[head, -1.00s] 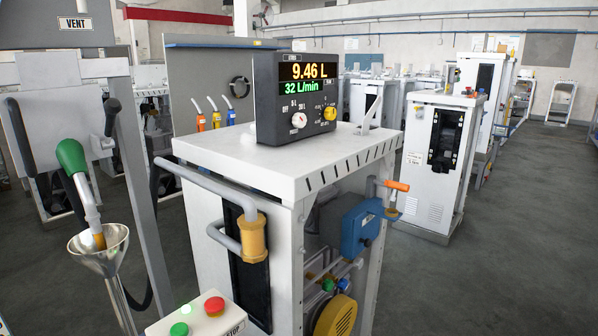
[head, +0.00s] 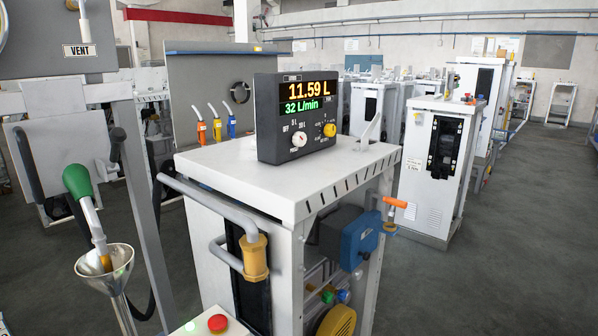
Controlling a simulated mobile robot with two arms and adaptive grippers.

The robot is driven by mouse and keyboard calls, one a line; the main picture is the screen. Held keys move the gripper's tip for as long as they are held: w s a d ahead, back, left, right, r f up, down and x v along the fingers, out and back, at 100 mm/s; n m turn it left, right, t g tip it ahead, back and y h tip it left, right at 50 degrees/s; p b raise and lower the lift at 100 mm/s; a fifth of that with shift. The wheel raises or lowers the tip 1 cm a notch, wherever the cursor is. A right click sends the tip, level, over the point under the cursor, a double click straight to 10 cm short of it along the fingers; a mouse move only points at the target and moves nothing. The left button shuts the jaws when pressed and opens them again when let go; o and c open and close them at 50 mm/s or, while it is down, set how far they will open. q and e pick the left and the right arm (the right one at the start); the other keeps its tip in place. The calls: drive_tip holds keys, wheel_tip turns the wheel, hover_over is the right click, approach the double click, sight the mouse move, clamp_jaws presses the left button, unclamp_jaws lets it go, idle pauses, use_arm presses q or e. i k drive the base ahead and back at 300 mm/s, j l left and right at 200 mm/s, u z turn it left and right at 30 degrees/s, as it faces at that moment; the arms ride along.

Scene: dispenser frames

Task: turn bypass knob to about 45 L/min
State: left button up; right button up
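The dark display box (head: 296,117) stands on top of the white dispenser cabinet (head: 270,172). It reads 11.59 L in orange and 32 L/min in green. Below the readout are a white dial knob (head: 299,139) and a yellow knob (head: 329,130). An orange-handled valve (head: 395,203) on a brass body sits at the cabinet's right side, beside a blue housing (head: 360,240). I cannot read a label that says which one is the bypass knob. Neither gripper is in view.
A green-handled nozzle (head: 77,180) points into a metal funnel (head: 118,265) at left. A red button (head: 217,323) shows at the bottom edge. A grey pipe with a yellow collar (head: 255,258) runs along the cabinet's front. Open floor (head: 500,260) lies at right.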

sight(357, 274)
drive_tip(key=i+l+u, duration=0.1)
drive_tip(key=l+u, duration=0.25)
drive_tip(key=l, duration=0.45)
drive_tip(key=l+u, duration=0.3)
drive_tip(key=l, duration=0.55)
